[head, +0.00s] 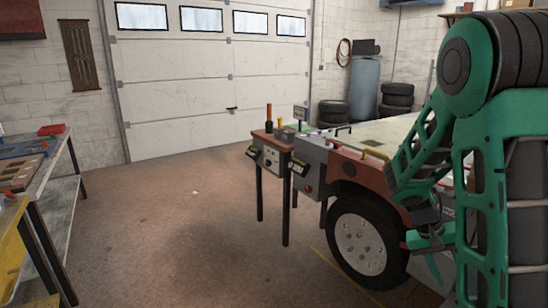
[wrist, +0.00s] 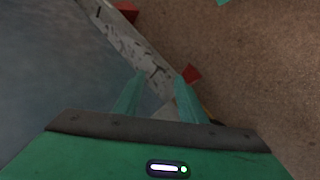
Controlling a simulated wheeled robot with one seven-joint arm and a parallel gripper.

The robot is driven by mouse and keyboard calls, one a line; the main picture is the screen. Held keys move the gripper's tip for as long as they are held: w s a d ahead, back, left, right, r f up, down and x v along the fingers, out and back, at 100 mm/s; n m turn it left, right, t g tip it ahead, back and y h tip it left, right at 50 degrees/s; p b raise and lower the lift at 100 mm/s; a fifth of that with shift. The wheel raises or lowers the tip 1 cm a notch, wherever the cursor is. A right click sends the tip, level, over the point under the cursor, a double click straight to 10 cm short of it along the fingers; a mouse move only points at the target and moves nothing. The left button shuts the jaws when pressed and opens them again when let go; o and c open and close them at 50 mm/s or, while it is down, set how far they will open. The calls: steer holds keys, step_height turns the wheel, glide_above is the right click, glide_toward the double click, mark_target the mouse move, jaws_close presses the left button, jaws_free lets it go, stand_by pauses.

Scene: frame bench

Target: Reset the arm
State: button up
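My green arm fills the right side of the head view and folds down beside the red-and-grey vehicle-like bench (head: 345,170). My gripper (head: 424,241) hangs low by the bench's side, near its wheel, partly hidden by my own arm. In the wrist view, the two green fingers of my gripper (wrist: 160,80) stand apart with nothing visible between them. Beyond them are a worn grey-white edge (wrist: 128,42), a red piece (wrist: 191,74) and brown floor. I cannot tell whether the fingers touch anything.
The wheel (head: 362,243) is just left of my gripper. A small control stand (head: 271,158) is at the bench's far end. A workbench (head: 52,165) with tools stands at the left. Open floor (head: 190,225) lies between, up to the garage door (head: 215,85).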

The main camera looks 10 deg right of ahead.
steer(key=s+a+r+t+y, duration=0.1)
steer(key=s+a+r+y, duration=0.2)
steer(key=s+a, duration=0.4)
steer(key=s+a+r+t+y, duration=0.2)
steer(key=s+a+r, duration=0.4)
steer(key=s, duration=0.3)
steer(key=shift+a+r+n+y, duration=0.25)
steer(key=shift+a+n+y, duration=0.05)
steer(key=shift+a+y, duration=0.1)
steer(key=shift+c, duration=0.7)
steer(key=shift+s+d, duration=0.1)
